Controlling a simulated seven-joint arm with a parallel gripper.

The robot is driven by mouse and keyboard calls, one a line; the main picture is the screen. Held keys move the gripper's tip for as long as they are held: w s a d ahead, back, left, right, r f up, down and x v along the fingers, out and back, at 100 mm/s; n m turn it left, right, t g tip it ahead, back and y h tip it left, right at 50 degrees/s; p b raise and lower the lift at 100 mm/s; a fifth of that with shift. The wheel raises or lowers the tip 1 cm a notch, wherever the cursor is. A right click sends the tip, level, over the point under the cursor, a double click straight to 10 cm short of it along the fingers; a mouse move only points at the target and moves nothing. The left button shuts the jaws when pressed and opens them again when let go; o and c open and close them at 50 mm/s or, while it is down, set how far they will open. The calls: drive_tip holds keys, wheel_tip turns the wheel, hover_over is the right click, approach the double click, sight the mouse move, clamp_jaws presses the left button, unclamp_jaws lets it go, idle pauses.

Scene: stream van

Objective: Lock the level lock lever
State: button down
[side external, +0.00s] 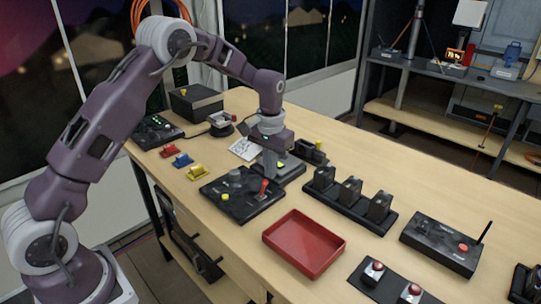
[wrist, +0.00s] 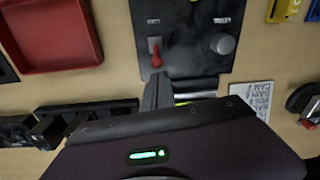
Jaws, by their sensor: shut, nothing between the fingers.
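A black control panel (side external: 240,196) lies on the wooden table, with a short red lever (side external: 263,188) on its right side and a round grey knob (side external: 235,175). I take the red lever for the level lock lever. In the wrist view, the red lever (wrist: 156,56) stands in a light plate on the panel (wrist: 188,62), left of the grey knob (wrist: 222,44). My gripper (side external: 268,175) is shut and empty, pointing down just behind the lever. In the wrist view, the fingers (wrist: 157,85) end close to the lever's tip; I cannot tell whether they touch it.
A red tray (side external: 303,243) lies in front of the panel. A black rack with several dark units (side external: 350,190) stands to the right. Small yellow (side external: 197,172), blue (side external: 182,160) and red (side external: 169,151) pieces lie to the left. Another dark device (side external: 290,168) sits behind the panel.

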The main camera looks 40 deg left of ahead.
drive_tip(key=shift+f, duration=0.85)
drive_tip(key=shift+s+r+t, duration=0.15)
drive_tip(key=shift+s+t, duration=0.05)
drive_tip(key=shift+t, duration=0.1)
drive_tip(key=shift+s, duration=0.1)
drive_tip(key=shift+s+r+t, duration=0.3)
drive_tip(key=shift+s+t, duration=0.35)
drive_tip(key=shift+t, duration=0.45)
drive_tip(key=shift+s+r, duration=0.15)
drive_tip(key=shift+s, duration=0.65)
drive_tip(key=shift+r, duration=0.15)
drive_tip(key=shift+r, duration=0.7)
